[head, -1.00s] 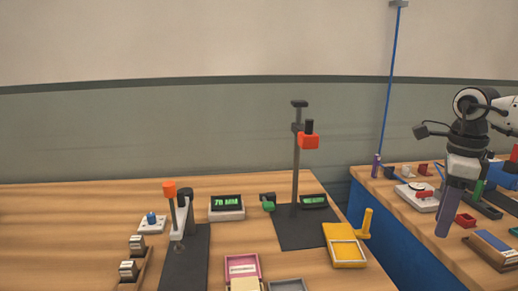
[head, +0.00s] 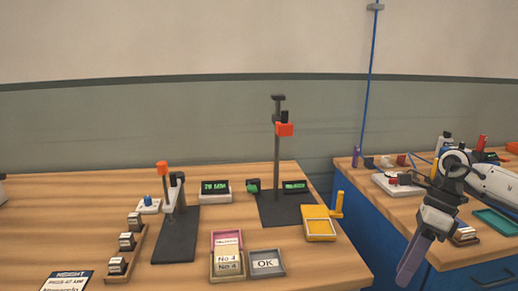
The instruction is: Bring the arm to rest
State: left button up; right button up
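My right arm comes in from the right edge, and its dark wrist bends downward over the blue front of the right bench. My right gripper (head: 408,273) hangs at its end with its purple fingers tilted down and left. The fingers look like one narrow block from this side, so I cannot tell if they are open or shut. I see no object hanging from them. My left gripper is not in view.
The left wooden bench (head: 60,225) holds a black-based stand (head: 277,170), a lever press (head: 175,240), a yellow tray (head: 319,222), a pink-and-tan tray (head: 227,256) and a grey OK tray (head: 265,263). The right bench (head: 405,208) carries a white device (head: 397,184) and a green tray (head: 497,222).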

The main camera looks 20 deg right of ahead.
jog(key=a+f+y, duration=0.3)
jog(key=a+f, duration=0.2)
jog(key=a, duration=0.3)
jog(key=a+f+y, duration=0.3)
jog(key=a+f, duration=0.1)
jog(key=a, duration=0.4)
jog(key=a+f+y, duration=0.1)
jog(key=a+y, duration=0.3)
jog(key=a, duration=0.9)
jog(key=w+a+r+m+t+y, duration=0.25)
jog(key=w+m+t, duration=0.35)
jog(key=m+t, duration=0.35)
jog(key=d+f+m+t+h, duration=0.5)
jog(key=d+f+m+h, duration=0.4)
jog(key=m, duration=0.8)
jog(key=s+f+m+g+h, duration=0.6)
jog(key=s+f+m, duration=0.2)
jog(key=s+f, duration=0.4)
pick_arm(q)
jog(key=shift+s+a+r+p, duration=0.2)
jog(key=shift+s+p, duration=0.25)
jog(key=shift+p, duration=0.4)
pick_arm(e)
jog(key=a+m, duration=0.5)
jog(key=a, duration=0.6)
jog(key=shift+s+r+y, duration=0.35)
jog(key=shift+s+r, duration=0.1)
